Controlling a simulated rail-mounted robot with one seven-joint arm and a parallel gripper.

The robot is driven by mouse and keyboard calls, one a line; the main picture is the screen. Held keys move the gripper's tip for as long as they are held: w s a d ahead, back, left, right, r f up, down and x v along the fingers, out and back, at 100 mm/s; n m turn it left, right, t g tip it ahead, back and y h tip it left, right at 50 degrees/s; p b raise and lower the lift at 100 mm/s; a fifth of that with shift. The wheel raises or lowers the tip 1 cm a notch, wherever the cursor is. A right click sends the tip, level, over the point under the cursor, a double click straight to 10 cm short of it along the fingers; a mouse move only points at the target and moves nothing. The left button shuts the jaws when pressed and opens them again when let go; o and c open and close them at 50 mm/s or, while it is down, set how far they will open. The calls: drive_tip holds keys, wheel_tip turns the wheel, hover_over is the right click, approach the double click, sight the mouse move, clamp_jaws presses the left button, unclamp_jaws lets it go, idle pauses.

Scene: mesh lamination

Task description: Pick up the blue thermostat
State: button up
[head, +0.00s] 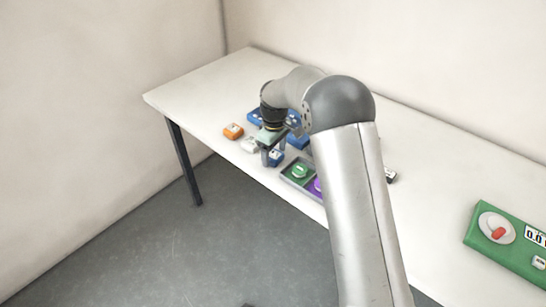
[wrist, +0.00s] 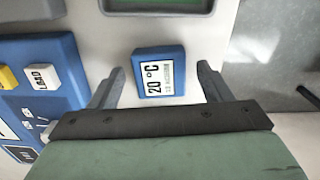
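The blue thermostat (wrist: 159,73) is a small blue block with a white face reading 20 °C. In the wrist view it lies between the two fingers of my gripper (wrist: 161,71), with a gap on both sides. My gripper is open and not closed on it. In the head view the thermostat (head: 276,159) is partly hidden below my gripper (head: 272,152), near the table's front edge.
A grey tray (head: 284,174) with green and purple pieces sits close on the right. A blue panel (wrist: 60,105) with buttons is beside my gripper. A green device (head: 480,240) stands far right.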

drive_tip(key=c, duration=0.9)
drive_tip(key=shift+o, duration=0.2)
drive_tip(key=shift+r, duration=0.15)
